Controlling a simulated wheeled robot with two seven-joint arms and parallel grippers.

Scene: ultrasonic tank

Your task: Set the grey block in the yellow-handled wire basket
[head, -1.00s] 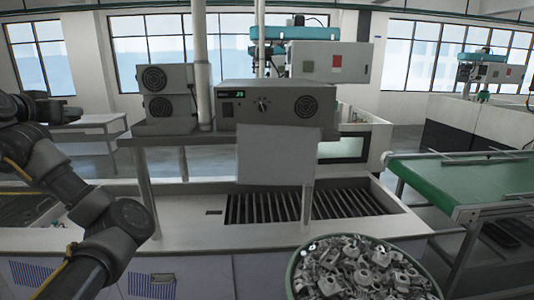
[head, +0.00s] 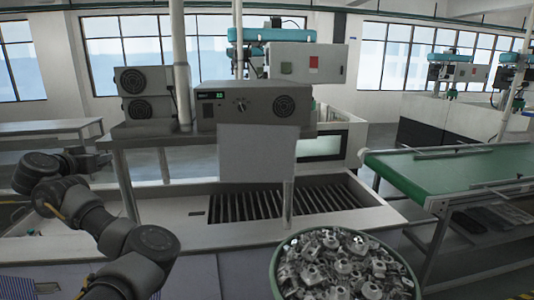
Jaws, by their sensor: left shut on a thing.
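My left arm comes in from the lower left. Its far end, with the left gripper (head: 98,161), is small and dark in front of the far-left table. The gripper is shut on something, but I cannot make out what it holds. I cannot pick out the grey block or the yellow-handled wire basket. The ultrasonic tank (head: 225,236) stands ahead with a dark slatted grate (head: 248,207) in its recess. My right gripper does not show.
A green-rimmed bin (head: 274,266) of metal parts stands at the bottom centre. A grey control box (head: 262,108) and a pale panel (head: 257,153) are above the tank. A green conveyor (head: 440,172) is at the right. A table (head: 45,127) is at the far left.

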